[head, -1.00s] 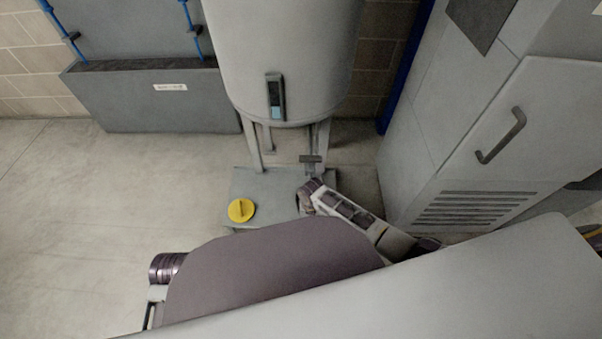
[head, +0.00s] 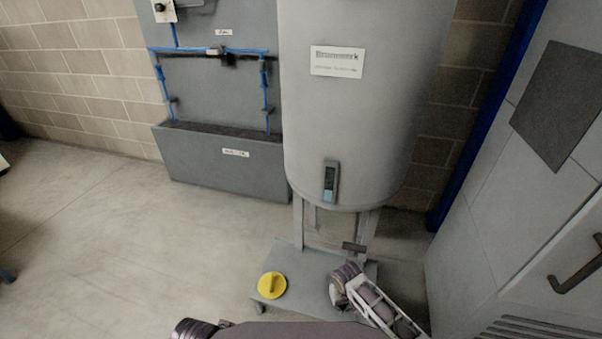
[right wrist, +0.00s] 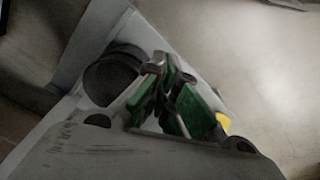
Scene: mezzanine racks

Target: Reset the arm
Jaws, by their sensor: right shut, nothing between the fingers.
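My right arm (head: 375,305) comes in at the bottom of the head view, over the grey base plate under the tank. Its gripper's fingers cannot be made out there. In the right wrist view my right gripper (right wrist: 168,75) has green-padded fingers that are shut together with nothing between them. My left gripper is not in view.
A yellow round knob (head: 272,286) sits on the base plate (head: 305,270); a bit of yellow also shows in the right wrist view (right wrist: 223,122). A grey tank (head: 350,110) stands on legs behind. A grey cabinet (head: 500,210) is at right. Open floor (head: 120,240) lies left.

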